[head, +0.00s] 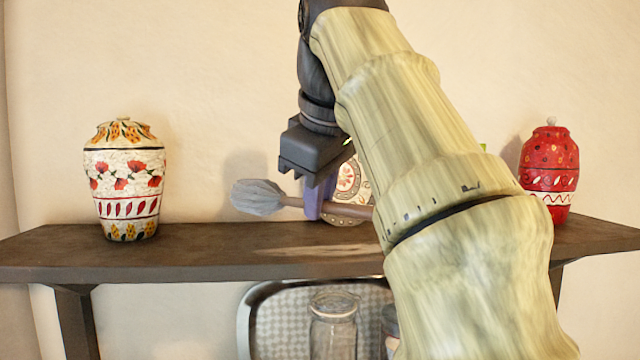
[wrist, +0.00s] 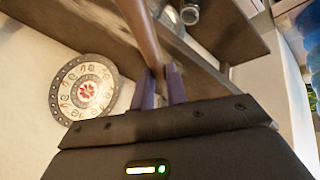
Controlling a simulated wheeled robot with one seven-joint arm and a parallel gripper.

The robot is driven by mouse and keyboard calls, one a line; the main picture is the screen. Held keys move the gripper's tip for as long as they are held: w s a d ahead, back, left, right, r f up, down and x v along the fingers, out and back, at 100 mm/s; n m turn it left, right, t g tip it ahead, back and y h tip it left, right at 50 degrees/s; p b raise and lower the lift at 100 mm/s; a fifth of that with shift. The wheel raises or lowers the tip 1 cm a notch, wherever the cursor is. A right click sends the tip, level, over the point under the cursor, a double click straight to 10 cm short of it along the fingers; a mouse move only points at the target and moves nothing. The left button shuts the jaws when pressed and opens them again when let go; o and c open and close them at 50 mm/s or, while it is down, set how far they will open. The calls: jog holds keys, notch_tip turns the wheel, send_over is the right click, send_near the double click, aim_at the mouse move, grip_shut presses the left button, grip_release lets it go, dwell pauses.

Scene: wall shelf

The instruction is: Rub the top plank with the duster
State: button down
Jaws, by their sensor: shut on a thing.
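The head points left in the head view, apart from the plank's surface as far as I can tell. In the wrist view the handle (wrist: 142,35) runs between the fingers of my gripper (wrist: 158,82); the duster's head is out of that view. A pale streaked patch shows on the plank below the duster. My arm hides the handle's right end and part of the plank.
A floral jar (head: 124,180) stands at the plank's left and a red jar (head: 549,170) at its right. A decorated plate (wrist: 84,88) leans on the wall behind my gripper. Below are a glass jar (head: 334,325) and a patterned tray (head: 282,330). The plank's left-middle is clear.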

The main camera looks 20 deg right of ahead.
notch_tip(320, 180, down, 5)
jog(key=shift+r, duration=0.15)
dwell(1.0)
jog(key=shift+b, duration=0.3)
jog(key=shift+f+b, duration=0.75)
jog(key=shift+f, duration=0.25)
jog(key=shift+d, duration=0.1)
jog(key=d, duration=0.1)
jog(key=s+d, duration=0.1)
jog(key=d, duration=0.1)
jog(key=shift+d+p, duration=0.1)
jog(key=shift+p, duration=0.2)
